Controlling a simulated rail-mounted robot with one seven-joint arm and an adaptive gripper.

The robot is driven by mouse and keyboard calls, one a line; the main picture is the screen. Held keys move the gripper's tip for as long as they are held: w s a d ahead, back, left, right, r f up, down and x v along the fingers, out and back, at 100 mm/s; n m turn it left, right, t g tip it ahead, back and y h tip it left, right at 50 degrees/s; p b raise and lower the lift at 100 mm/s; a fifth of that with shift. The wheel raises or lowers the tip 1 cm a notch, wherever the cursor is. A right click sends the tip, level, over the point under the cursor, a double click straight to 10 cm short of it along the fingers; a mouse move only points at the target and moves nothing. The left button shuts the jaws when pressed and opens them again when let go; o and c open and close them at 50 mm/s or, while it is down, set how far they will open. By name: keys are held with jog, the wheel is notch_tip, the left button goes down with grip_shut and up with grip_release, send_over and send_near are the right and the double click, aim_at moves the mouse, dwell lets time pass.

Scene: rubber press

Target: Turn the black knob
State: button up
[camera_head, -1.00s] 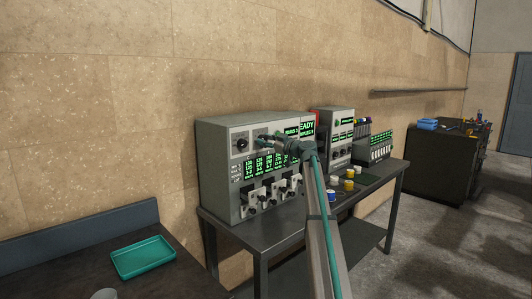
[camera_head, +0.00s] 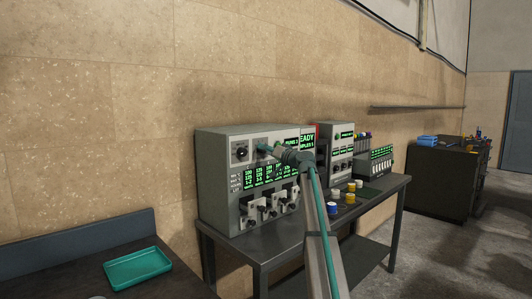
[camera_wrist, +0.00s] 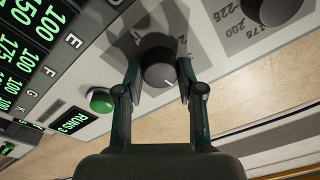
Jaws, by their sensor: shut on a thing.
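The black knob (camera_wrist: 158,68) sits on the grey front panel of the press machine (camera_head: 215,175). In the wrist view a white mark shows on the knob's face, toward its lower right. My gripper (camera_wrist: 158,75) is shut on this knob, with one finger on each side of it. In the head view my gripper (camera_head: 264,148) reaches the upper part of the panel, and the knob there is hidden behind it. A second black knob (camera_head: 241,153) sits on the panel to the left; it also shows at the wrist view's top right (camera_wrist: 280,8), beside a printed number scale.
A green button (camera_wrist: 101,100) lies close to my left finger in the wrist view. Green number displays (camera_head: 262,177) and several small levers (camera_head: 250,222) are lower on the panel. Coloured jars (camera_head: 332,208) stand on the bench (camera_head: 285,248). A teal tray (camera_head: 138,268) lies at left.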

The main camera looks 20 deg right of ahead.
jog(key=m+h+p, duration=0.1)
jog(key=m+p, duration=0.7)
jog(key=m, duration=0.3)
jog(key=m+g+h+p, duration=0.1)
jog(key=m+p, duration=0.7)
jog(key=m, duration=0.3)
jog(key=shift+s+a+m+p, duration=0.1)
jog(key=shift+m+p, duration=0.25)
jog(key=shift+m, duration=0.05)
jog(key=o, duration=1.1)
jog(key=shift+o, duration=0.2)
jog(key=v, duration=1.2)
